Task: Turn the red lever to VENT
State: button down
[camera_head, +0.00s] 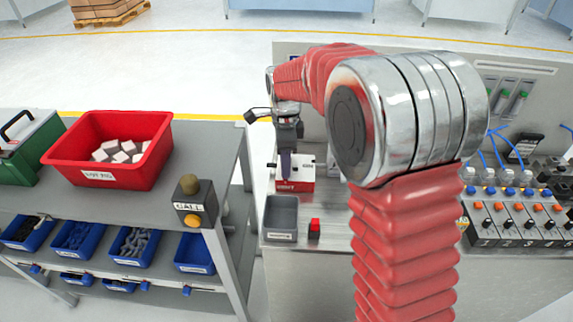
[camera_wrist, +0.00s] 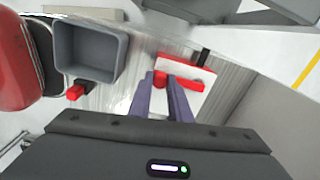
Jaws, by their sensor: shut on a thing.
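A red box with a white top (camera_head: 294,184) stands on the bench, with a label on its front that appears to read VENT. My gripper (camera_head: 286,176) reaches down onto its top from above. In the wrist view, the red lever (camera_wrist: 193,84) lies across the white top plate (camera_wrist: 190,101). My two dark purple fingers (camera_wrist: 165,78) are shut on the lever, near its left end in that view. The fingers hide part of the lever. A black block (camera_wrist: 203,57) stands at the plate's edge. The lever's exact angle is hard to tell in the head view.
A grey bin (camera_head: 281,218) and a small red block (camera_head: 314,228) sit near the box. Left is a shelf unit with a red tray (camera_head: 110,178) of white blocks and a CALL button box (camera_head: 194,204). A panel with switches (camera_head: 510,218) stands right.

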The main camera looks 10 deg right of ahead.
jog(key=c, duration=1.6)
grip_release()
jog(key=shift+c, duration=0.2)
jog(key=shift+r, duration=0.15)
notch_tip(320, 180, up, 14)
jog(key=shift+f, duration=0.25)
